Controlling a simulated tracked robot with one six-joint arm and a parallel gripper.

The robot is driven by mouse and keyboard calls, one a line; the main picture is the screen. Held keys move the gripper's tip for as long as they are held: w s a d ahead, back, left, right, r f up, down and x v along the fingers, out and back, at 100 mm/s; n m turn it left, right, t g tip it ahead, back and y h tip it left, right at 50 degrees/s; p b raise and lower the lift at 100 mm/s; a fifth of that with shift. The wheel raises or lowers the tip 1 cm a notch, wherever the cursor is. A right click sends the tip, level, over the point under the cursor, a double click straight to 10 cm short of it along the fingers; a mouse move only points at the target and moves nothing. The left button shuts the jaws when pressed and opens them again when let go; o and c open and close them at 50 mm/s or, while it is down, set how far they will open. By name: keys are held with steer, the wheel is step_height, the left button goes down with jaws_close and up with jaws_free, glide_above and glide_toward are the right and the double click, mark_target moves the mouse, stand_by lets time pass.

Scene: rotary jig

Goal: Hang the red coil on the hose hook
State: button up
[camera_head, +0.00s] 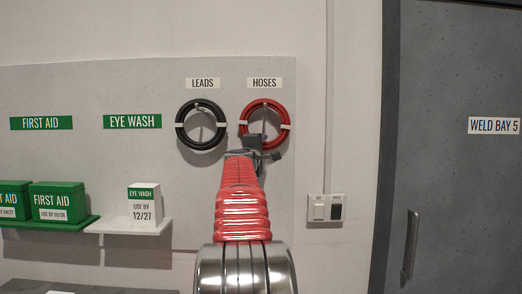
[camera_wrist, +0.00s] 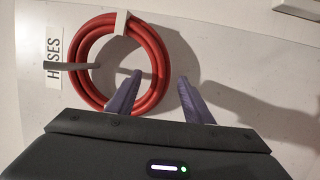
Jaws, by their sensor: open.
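The red coil (camera_head: 285,112) is a ring with pale bands, hanging against the grey panel under the HOSES label. In the wrist view the red coil (camera_wrist: 91,38) fills the upper left. The hose hook (camera_wrist: 60,66) is a grey peg crossing the label side of the ring, and the coil appears to hang on it. My gripper (camera_wrist: 160,75) is open, with one finger over the ring's inside and the other outside. The coil's lower rim passes between the fingers in this view; whether they touch it I cannot tell. In the head view my gripper (camera_head: 262,150) covers part of the coil's bottom.
A black coil (camera_head: 180,139) hangs under the LEADS label (camera_head: 203,83), close to the left. An eye wash box (camera_head: 144,205) and green first aid boxes (camera_head: 57,202) stand on shelves at lower left. A switch plate (camera_head: 326,208) and grey door (camera_head: 450,180) are at right.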

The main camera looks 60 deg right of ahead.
steer(key=shift+v, duration=1.05)
steer(key=r+v, duration=0.1)
steer(key=v, duration=1)
steer(key=shift+a+f, duration=0.4)
steer(key=shift+f, duration=0.15)
